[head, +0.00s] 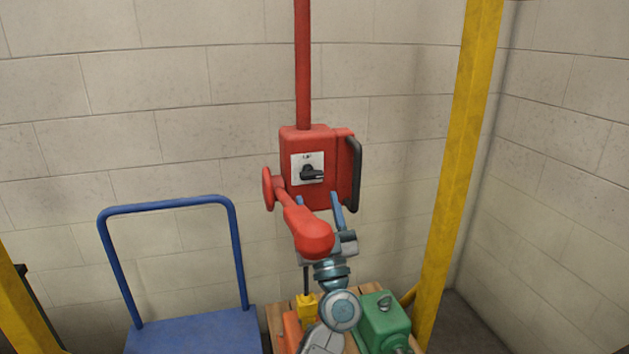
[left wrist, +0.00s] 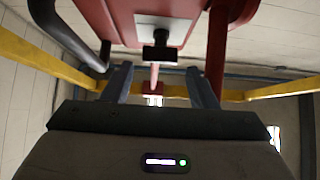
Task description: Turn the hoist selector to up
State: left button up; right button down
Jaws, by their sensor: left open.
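The hoist selector is a black knob (head: 311,173) on a white plate (head: 298,162) on the front of a red hoist box (head: 330,142). Its handle lies roughly level, pointing right in the head view. My left gripper (head: 319,198) is open and empty just below the knob, its two blue fingers pointing up towards the box. In the left wrist view the knob (left wrist: 160,53) shows beyond and between the spread fingertips (left wrist: 159,72), apart from them. A red lever (head: 312,236) partly hides the gripper in the head view. My right gripper is not in view.
The red lever joins the box's left side; a black handle (head: 355,175) stands on its right. A red post (head: 302,65) rises above. Below are a pallet with a green motor (head: 385,322) and a yellow one (head: 306,307). A blue cart (head: 195,332) stands left, a yellow post (head: 455,165) right.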

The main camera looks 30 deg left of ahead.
aim_at(312, 179)
pick_arm(q)
jog(key=shift+p+x, duration=0.45)
jog(key=shift+x, duration=1.85)
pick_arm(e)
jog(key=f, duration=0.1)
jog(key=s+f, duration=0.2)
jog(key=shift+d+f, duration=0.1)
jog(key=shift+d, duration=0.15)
pick_arm(q)
jog(key=c, duration=0.7)
